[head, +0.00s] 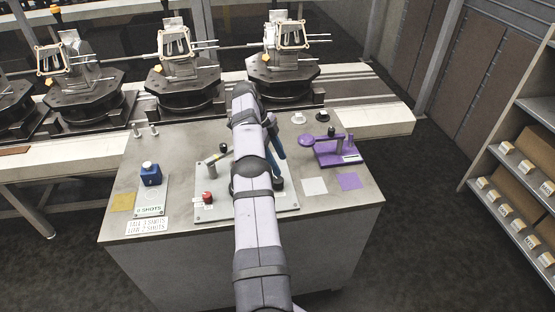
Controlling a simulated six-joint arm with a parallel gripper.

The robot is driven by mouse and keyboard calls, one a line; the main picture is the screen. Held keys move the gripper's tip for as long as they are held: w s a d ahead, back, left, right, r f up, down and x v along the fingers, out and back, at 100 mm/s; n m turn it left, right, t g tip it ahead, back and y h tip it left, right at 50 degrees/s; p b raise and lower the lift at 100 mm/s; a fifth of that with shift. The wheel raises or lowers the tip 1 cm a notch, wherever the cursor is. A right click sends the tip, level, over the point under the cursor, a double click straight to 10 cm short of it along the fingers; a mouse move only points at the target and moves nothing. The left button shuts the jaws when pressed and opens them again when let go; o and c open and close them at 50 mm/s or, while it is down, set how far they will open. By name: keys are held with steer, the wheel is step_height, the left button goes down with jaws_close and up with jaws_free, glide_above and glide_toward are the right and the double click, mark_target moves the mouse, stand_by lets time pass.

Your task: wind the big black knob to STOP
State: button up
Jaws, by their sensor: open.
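A light grey control plate (208,212) lies on the bench top, partly covered by my arm. A dark round part (279,183), which looks like the big black knob, shows just right of my arm on this plate. Most of it is hidden, so its pointer and the STOP mark cannot be read. My gripper (279,155) shows as blue fingers right of my arm, just beyond and above the dark part. It is open, and I see nothing between the fingers. I cannot tell whether it touches the knob.
The plate also bears a red button (208,197) and a lever (217,157). A blue device (151,175) stands left; a purple fixture (336,150) stands right. Conveyor fixtures (185,83) line the back. White and purple squares lie at the right front. A shelf (520,165) stands far right.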

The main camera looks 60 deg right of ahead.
mark_target(278, 183)
stand_by(0.3)
